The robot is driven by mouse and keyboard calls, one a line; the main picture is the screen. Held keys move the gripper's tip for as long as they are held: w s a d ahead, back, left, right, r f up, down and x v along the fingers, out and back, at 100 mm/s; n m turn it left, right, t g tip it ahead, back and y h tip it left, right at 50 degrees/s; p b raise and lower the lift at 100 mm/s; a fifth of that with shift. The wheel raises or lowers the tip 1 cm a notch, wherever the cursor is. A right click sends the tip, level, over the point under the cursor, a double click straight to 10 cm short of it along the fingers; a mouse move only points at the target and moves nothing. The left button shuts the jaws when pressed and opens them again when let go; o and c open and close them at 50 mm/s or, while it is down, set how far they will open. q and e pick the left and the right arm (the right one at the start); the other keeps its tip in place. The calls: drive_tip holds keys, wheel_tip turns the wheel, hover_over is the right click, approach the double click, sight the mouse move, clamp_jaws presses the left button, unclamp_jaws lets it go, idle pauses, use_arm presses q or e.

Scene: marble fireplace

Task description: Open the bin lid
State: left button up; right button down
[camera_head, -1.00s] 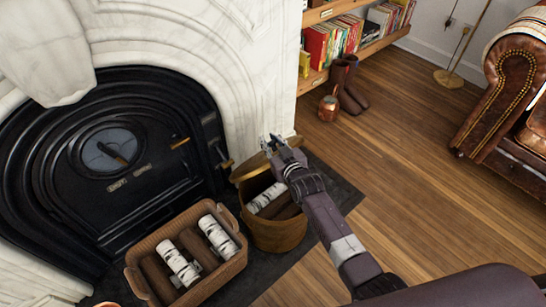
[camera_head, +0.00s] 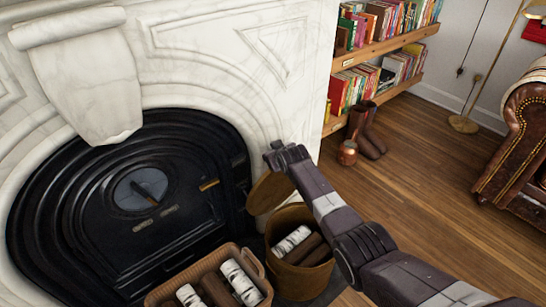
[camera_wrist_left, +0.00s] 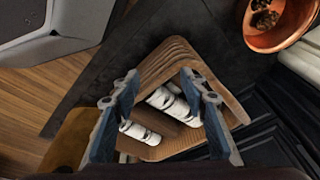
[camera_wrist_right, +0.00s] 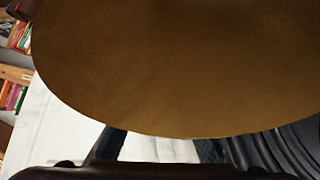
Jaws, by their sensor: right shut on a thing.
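The round brown bin (camera_head: 304,282) stands on the dark hearth, right of the log basket, with light and dark logs inside. Its lid (camera_head: 268,194) is tilted up steeply at the back of the bin, leaving the mouth uncovered. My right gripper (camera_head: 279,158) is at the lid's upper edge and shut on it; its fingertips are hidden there. In the right wrist view the lid (camera_wrist_right: 190,65) fills the upper part, covering the finger ends. My left gripper (camera_wrist_left: 160,80) is open and empty, seen only in its wrist view, above a wicker basket of logs.
The log basket (camera_head: 262,276) stands left of the bin, before the black fireplace (camera_head: 130,205). The white marble surround (camera_head: 225,70) rises close behind the lid.

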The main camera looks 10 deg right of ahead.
use_arm(q)
drive_tip(key=shift+s+a+f, duration=0.1)
drive_tip(key=shift+s+f, duration=0.05)
drive_tip(key=shift+s, duration=0.25)
use_arm(e)
drive_tip(key=shift+w+a+f, duration=0.1)
drive_tip(key=shift+a+f, duration=0.1)
